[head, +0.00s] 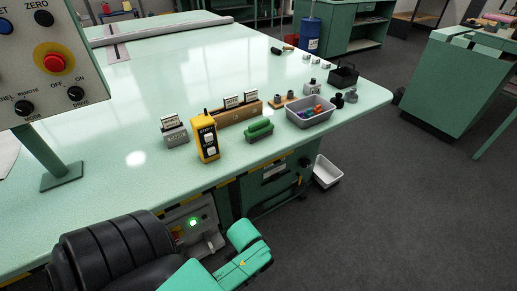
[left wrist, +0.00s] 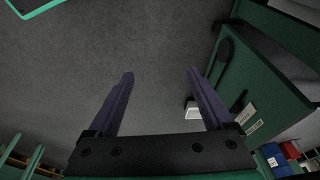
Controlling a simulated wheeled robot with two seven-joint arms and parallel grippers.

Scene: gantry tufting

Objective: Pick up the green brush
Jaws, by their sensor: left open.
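The green brush (head: 260,130) lies near the front edge of the pale green table in the head view, right of a yellow handheld box. My left arm comes in at the bottom of the head view, below and in front of the table edge; its fingers cannot be made out there. In the left wrist view my left gripper (left wrist: 161,76) is open and empty, with dark floor between its two fingers. The brush does not show in the left wrist view. My right gripper is in neither view.
Near the brush stand the yellow box (head: 207,137), a grey card holder (head: 174,132), a wooden block with cards (head: 238,115) and a grey tray (head: 294,116) of coloured pieces. A control panel (head: 50,62) rises at left. A white bin (head: 327,171) sits below the table edge.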

